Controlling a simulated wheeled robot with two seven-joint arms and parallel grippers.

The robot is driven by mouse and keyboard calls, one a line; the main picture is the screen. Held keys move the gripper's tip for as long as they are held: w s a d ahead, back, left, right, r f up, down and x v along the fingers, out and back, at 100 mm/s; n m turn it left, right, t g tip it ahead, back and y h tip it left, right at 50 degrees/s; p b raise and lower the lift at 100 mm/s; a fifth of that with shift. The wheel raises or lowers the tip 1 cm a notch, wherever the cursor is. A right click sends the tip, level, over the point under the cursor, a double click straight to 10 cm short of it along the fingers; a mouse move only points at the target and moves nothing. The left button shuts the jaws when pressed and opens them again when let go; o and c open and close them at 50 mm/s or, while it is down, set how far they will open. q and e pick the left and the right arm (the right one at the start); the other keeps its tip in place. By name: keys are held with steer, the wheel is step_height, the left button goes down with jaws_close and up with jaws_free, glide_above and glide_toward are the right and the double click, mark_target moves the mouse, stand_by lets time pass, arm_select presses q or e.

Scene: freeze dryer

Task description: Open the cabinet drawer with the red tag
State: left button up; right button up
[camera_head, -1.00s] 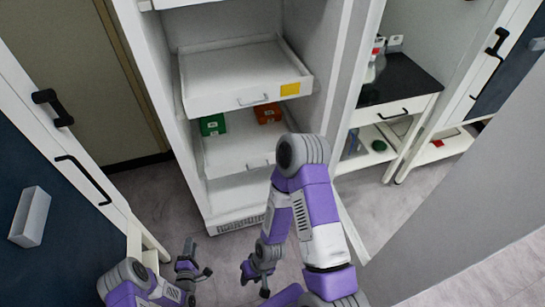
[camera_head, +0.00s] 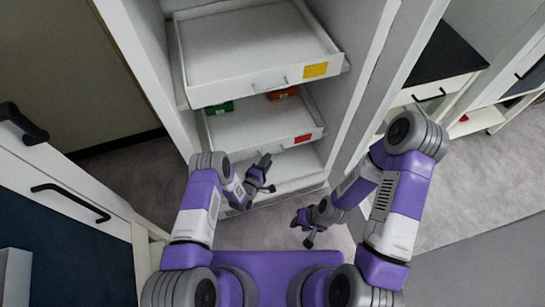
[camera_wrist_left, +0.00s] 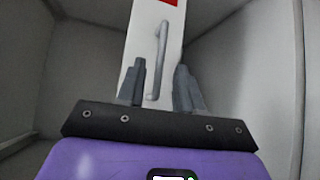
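The white drawer (camera_head: 225,151) with the red tag (camera_head: 303,139) lies below the yellow-tagged drawer in the cabinet. Part of its inside shows. My left gripper (camera_head: 266,174) is just in front of and below this drawer's front in the head view. In the left wrist view, my left gripper (camera_wrist_left: 159,68) is open, with the grey bar handle (camera_wrist_left: 162,45) between its fingers in the picture and gaps on both sides. The red tag (camera_wrist_left: 170,2) is cut off at the top there. My right gripper (camera_head: 306,230) is lower and to the right, apart from the cabinet, and appears open and empty.
The upper drawer (camera_head: 225,93) with a yellow tag (camera_head: 315,70) juts out above. Green (camera_head: 219,108) and orange (camera_head: 283,93) boxes sit in the red-tagged drawer. Cabinet walls stand at both sides. A black-topped bench (camera_head: 440,55) stands at right.

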arm_select(q)
steer(key=shift+b+x, duration=0.4)
steer(key=shift+x, duration=1.15)
jaws_close()
